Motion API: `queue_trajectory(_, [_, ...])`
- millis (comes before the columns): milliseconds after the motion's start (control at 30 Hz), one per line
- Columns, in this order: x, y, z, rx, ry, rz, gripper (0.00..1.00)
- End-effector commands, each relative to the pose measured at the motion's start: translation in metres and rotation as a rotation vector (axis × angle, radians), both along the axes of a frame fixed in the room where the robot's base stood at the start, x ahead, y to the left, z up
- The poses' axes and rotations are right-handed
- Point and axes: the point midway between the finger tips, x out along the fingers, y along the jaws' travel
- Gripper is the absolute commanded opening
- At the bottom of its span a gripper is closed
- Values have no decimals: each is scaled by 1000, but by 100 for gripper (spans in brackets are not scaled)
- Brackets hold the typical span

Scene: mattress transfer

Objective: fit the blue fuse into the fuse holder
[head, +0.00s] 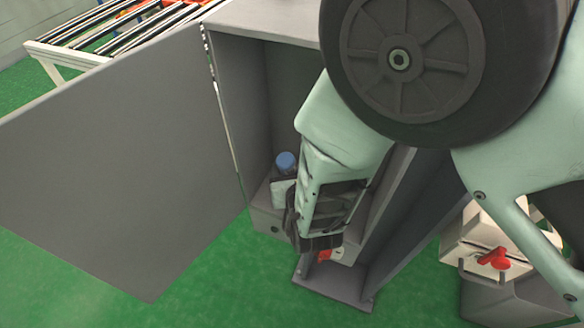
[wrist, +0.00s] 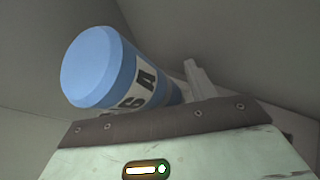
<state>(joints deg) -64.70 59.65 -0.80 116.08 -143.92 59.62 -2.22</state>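The blue fuse (head: 285,162) stands inside the grey cabinet on the left, with a pale block or label just below its blue top. In the wrist view the fuse (wrist: 105,68) is a thick blue cylinder with a white lettered band, tilted in the picture. My gripper (head: 308,238) reaches down into the cabinet close beside the fuse, on its right. Its fingers are mostly hidden, so I cannot tell whether they touch or hold the fuse. A pale upright piece (wrist: 198,80) shows behind the fuse; I cannot tell whether it is a finger or part of the fuse holder.
The cabinet (head: 238,95) has its door (head: 110,170) swung wide open to the left. A red part (head: 325,255) lies low inside near my gripper. A pale box with a red handle (head: 495,259) stands at right. A roller conveyor (head: 130,20) is at back left. Green floor is clear in front.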

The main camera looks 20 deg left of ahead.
Motion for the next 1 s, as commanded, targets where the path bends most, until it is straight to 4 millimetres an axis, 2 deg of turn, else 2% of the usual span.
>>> queue_trajectory(200, [1,1,3,4,-6,0,55])
queue_trajectory(333, [-6,-2,7,7,-6,0,55])
queue_trajectory(800, [-75,-41,45,9,-8,1,55])
queue_trajectory(1000, [-90,-50,55,6,-8,-1,55])
